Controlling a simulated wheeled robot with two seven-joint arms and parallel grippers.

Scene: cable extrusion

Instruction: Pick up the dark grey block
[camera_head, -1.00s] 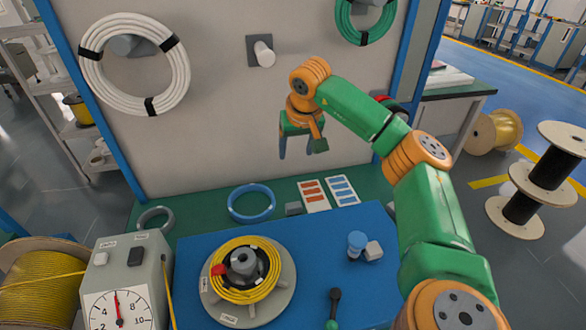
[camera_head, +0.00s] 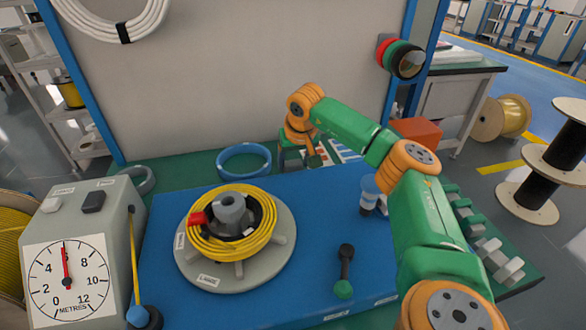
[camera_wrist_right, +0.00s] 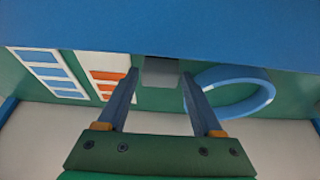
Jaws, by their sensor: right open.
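The grey block (camera_wrist_right: 162,72) shows in the right wrist view, on the green strip by the edge of the blue mat. It lies between and just beyond the fingertips of my right gripper (camera_wrist_right: 159,78), which are spread apart with nothing held. In the head view my right gripper (camera_head: 300,157) is low at the back of the bench, and it hides the block there. Whether the fingers touch the block cannot be told. My left gripper is in neither view.
A blue ring (camera_head: 244,161) lies left of my right gripper; printed cards (camera_head: 345,150) lie right. A yellow cable coil (camera_head: 213,247) sits on a round grey base on the blue mat (camera_head: 165,285). A blue-capped bottle (camera_head: 369,192) stands near my arm.

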